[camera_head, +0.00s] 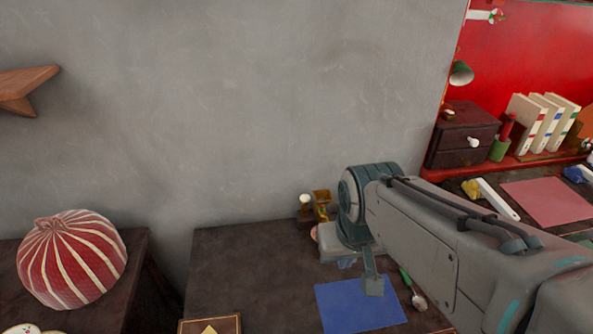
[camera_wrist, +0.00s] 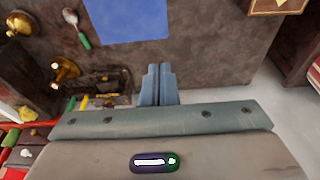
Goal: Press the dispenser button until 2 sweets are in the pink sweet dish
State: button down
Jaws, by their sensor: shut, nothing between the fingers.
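My gripper (camera_head: 372,284) points down over the dark table near the top edge of a blue mat. In the wrist view its two fingers (camera_wrist: 158,84) are together and empty. Behind it in the head view stand a brass piece (camera_head: 322,203) and a small dark piece with a white knob (camera_head: 305,199). I cannot tell which of these is the dispenser or its button. A sliver of something pink (camera_head: 314,233) shows beside my arm; it may be the sweet dish. No sweets can be made out. A brass piece (camera_wrist: 66,72) also stands left of the fingers in the wrist view.
The blue mat (camera_head: 350,308) lies on the table, with a green-handled spoon (camera_head: 412,289) to its right. A framed piece (camera_head: 210,325) is at the front left. The table's left part (camera_head: 240,265) is clear. A striped round ornament (camera_head: 72,260) stands on another table.

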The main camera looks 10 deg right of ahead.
jog(key=w+r+h+p, duration=0.1)
jog(key=w+r+p, duration=0.15)
jog(key=w, duration=0.75)
jog(key=g+y+p, duration=0.2)
jog(key=p, duration=0.2)
send_over(306, 197)
jog(key=s, duration=0.2)
notch_tip(306, 197, down, 5)
jog(key=shift+w+d, duration=0.2)
jog(key=shift+d, duration=0.25)
jog(key=f+p, duration=0.1)
jog(key=f, duration=0.3)
jog(key=w+f, duration=0.1)
jog(key=f, duration=0.4)
jog(key=f+p, duration=0.1)
jog(key=f, duration=0.3)
jog(key=shift+w+a+f+p, duration=0.15)
jog(key=shift+a+f+p, duration=0.2)
jog(key=shift+a+f, duration=0.05)
